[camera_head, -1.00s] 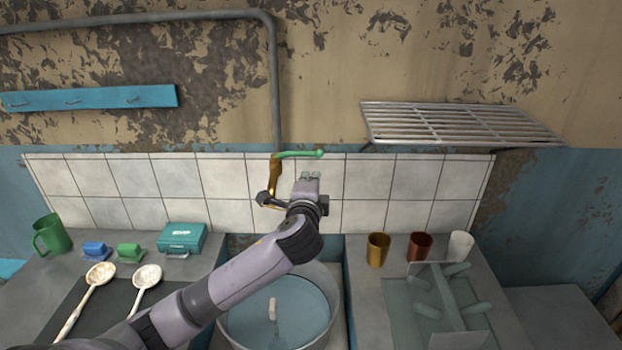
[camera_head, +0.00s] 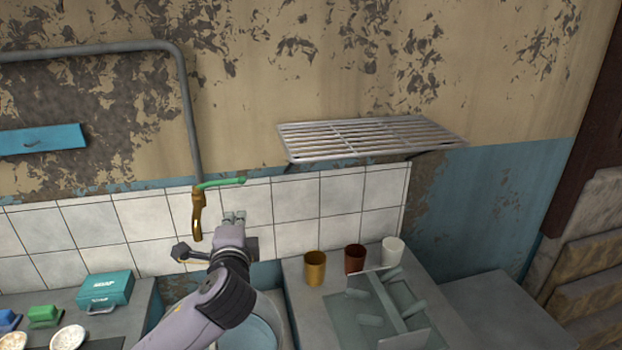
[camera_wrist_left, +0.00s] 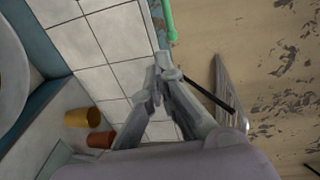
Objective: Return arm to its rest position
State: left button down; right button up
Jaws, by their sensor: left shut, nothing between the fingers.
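My left arm comes in from the bottom of the head view and reaches up over the sink pot. My left gripper (camera_head: 234,217) is shut and empty in front of the white tiles, just right of the brass tap (camera_head: 198,214) with its green handle (camera_head: 220,183). In the left wrist view the fingers (camera_wrist_left: 160,66) meet with nothing between them, and the green handle (camera_wrist_left: 168,20) shows beyond them. My right gripper is in neither view.
A metal pot (camera_head: 283,315) of water sits below my arm. Gold (camera_head: 314,268), brown (camera_head: 355,259) and white (camera_head: 392,251) cups stand on the right counter beside a dish rack (camera_head: 402,312). A wire shelf (camera_head: 370,138) juts from the wall. A teal box (camera_head: 104,292) stands left.

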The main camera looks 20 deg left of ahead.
pick_arm(q)
jog(key=s+d+f+n+g+h, duration=0.25)
jog(key=s+f, duration=0.35)
jog(key=f, duration=0.4)
jog(key=s+d+f+n+g+h, duration=0.2)
jog(key=s+d+f+n+g, duration=0.15)
jog(key=s+f, duration=0.5)
jog(key=s+d+f+n+g+h, duration=0.25)
jog(key=s+f, duration=0.25)
jog(key=s, duration=0.3)
jog(key=s+d+f+n+g+h, duration=0.1)
jog(key=s+d+f+n+g, duration=0.2)
jog(key=s+f, duration=0.4)
jog(key=s+f+m+g, duration=0.1)
jog(key=s+f, duration=0.2)
jog(key=f, duration=2.3)
jog(key=s+a+f+g, duration=0.1)
jog(key=s+a+f, duration=0.1)
jog(key=s+f, duration=1.3)
jog(key=shift+s+a, duration=0.15)
jog(key=shift+s, duration=0.4)
jog(key=shift+s, duration=0.15)
